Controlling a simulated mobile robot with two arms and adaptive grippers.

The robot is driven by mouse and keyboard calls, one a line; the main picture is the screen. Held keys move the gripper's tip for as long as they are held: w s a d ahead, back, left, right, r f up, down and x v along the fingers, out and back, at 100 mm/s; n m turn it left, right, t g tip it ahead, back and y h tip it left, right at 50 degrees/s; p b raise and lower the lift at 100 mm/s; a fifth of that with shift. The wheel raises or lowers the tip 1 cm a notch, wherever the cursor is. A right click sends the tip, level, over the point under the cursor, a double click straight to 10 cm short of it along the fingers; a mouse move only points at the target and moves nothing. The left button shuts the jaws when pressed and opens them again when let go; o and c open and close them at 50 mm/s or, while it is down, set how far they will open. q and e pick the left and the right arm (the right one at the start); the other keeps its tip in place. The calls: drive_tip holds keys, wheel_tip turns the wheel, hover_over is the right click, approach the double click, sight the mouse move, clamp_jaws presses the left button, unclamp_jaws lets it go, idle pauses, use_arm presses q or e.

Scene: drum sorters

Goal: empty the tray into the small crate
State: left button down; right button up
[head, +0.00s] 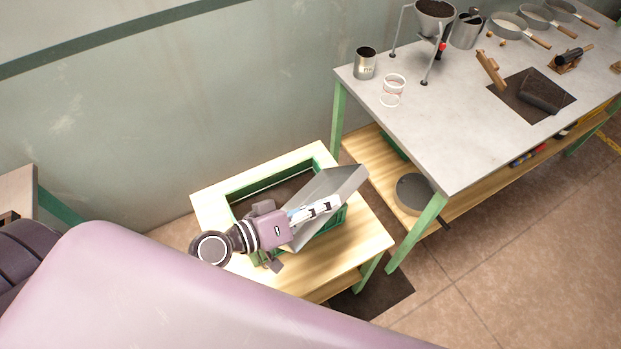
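A grey metal tray (345,184) is tilted above the green crate (237,192), over its right part. My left gripper (319,209) is at the tray and looks shut on it. The crate stands on a small wooden table; its inside looks dark brown, and the tray and my arm hide much of it. I cannot see anything in the tray from here. My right gripper is not in view.
The small wooden table (355,252) has bare top at the front right. A larger grey-topped workbench (450,130) stands to the right, with a tin (365,63), a funnel stand (434,18), and several sieves and pans. A round pan (413,190) sits on its lower shelf.

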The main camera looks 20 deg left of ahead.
use_arm(q)
drive_tip(key=s+d+f+m+y, duration=0.2)
drive_tip(key=d+f+m, duration=0.1)
drive_tip(key=d+f, duration=0.3)
drive_tip(key=s+d+f+m+t+y+p, duration=0.1)
drive_tip(key=s+d+f+m+y, duration=0.1)
drive_tip(key=d+f, duration=0.3)
drive_tip(key=shift+s+d+f+m+y, duration=0.3)
drive_tip(key=shift+d+f+m, duration=0.15)
drive_tip(key=shift+m, duration=0.35)
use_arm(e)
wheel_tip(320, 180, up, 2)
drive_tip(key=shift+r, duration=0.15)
use_arm(q)
drive_tip(key=shift+a, duration=0.1)
wheel_tip(320, 180, up, 4)
drive_tip(key=p, duration=0.5)
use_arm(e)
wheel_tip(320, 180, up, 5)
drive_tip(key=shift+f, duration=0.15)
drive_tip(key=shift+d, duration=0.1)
